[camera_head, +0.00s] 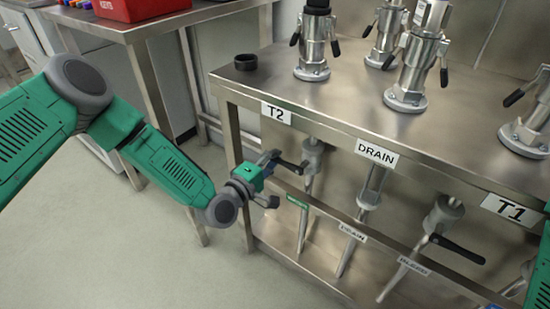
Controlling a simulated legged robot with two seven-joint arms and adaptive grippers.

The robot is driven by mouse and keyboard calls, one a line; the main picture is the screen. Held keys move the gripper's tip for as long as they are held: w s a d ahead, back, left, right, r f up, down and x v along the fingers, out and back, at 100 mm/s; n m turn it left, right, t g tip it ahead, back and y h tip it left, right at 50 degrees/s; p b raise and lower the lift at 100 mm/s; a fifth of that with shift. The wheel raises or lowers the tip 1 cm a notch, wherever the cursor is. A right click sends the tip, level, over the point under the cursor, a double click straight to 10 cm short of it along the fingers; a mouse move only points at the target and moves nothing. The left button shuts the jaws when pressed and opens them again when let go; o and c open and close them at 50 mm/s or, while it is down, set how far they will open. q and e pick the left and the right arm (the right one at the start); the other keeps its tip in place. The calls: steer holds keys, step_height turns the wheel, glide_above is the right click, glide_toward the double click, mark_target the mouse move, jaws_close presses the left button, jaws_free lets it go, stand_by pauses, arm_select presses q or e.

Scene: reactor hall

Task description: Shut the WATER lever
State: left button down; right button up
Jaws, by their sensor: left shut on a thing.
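The lever with a black handle (291,166) sits on the grey valve (312,156) under the T2 sign, at the left end of the bench. The handle points left from the valve. A small green label (297,202) is on the rail below it; its text is too small to read surely. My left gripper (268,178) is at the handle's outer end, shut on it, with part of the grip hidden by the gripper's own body. My right gripper is not in view; only a bit of my green right arm shows at the right edge.
The DRAIN valve (370,188) and a third valve with a black lever (457,248) stand further right under the steel bench (340,105). Metal couplings (313,45) and a black ring (245,62) are on top. A side table with a red box (140,8) is behind. The floor at front left is clear.

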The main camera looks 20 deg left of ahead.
arm_select(q)
steer(key=c, duration=1.7)
jaws_free()
steer(key=shift+s+f, duration=0.3)
steer(key=shift+f, duration=0.15)
steer(key=shift+o, duration=1.1)
steer(key=shift+a+r, duration=0.2)
steer(key=v, duration=1.2)
steer(key=shift+w, duration=0.1)
